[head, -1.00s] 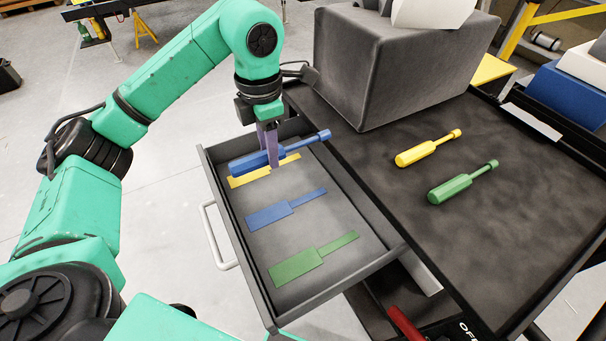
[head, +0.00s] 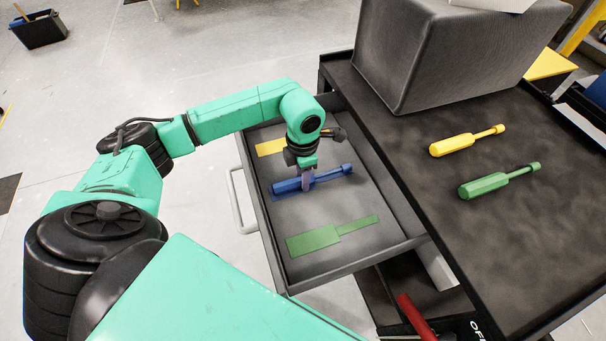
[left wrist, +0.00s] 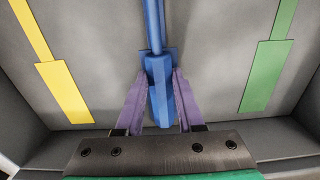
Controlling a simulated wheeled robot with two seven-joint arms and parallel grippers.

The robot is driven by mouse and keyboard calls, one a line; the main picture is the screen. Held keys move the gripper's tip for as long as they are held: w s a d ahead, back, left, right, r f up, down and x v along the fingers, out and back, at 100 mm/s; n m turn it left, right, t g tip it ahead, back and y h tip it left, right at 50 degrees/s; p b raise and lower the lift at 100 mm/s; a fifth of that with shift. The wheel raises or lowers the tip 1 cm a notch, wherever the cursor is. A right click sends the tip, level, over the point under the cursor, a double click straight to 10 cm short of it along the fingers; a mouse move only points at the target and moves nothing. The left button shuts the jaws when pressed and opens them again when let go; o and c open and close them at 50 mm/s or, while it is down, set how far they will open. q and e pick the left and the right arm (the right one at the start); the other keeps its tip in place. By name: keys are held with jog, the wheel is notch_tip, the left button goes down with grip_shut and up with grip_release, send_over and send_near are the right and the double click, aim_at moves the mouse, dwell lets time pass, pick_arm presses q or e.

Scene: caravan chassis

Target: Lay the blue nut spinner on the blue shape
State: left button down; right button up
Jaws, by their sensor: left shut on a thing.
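My left gripper (head: 307,183) is low inside the open drawer, shut on the blue nut spinner (head: 330,175). In the left wrist view, its purple fingers (left wrist: 152,105) are on both sides of the spinner's thick handle (left wrist: 159,82). The spinner lies lengthwise over the blue shape, which is mostly hidden under it; a bit of the shape (left wrist: 174,56) shows beside the handle in the left wrist view. The two look roughly lined up. I cannot tell whether the spinner touches the drawer floor. My right gripper is not in view.
The drawer (head: 405,246) also has a yellow shape (head: 268,147) and a green shape (head: 318,238), both bare. A yellow nut spinner (head: 455,145) and a green one (head: 490,184) lie on the dark cart top (head: 500,250). A grey box (head: 440,60) stands behind them.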

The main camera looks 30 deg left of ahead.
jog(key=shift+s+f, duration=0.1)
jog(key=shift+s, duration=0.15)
pick_arm(q)
jog(key=c, duration=0.5)
grip_release()
jog(key=shift+f, duration=0.1)
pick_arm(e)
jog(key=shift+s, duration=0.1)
pick_arm(q)
jog(key=shift+r, duration=0.25)
notch_tip(320, 180, up, 12)
jog(key=shift+f+b, duration=0.1)
jog(key=shift+b, duration=0.4)
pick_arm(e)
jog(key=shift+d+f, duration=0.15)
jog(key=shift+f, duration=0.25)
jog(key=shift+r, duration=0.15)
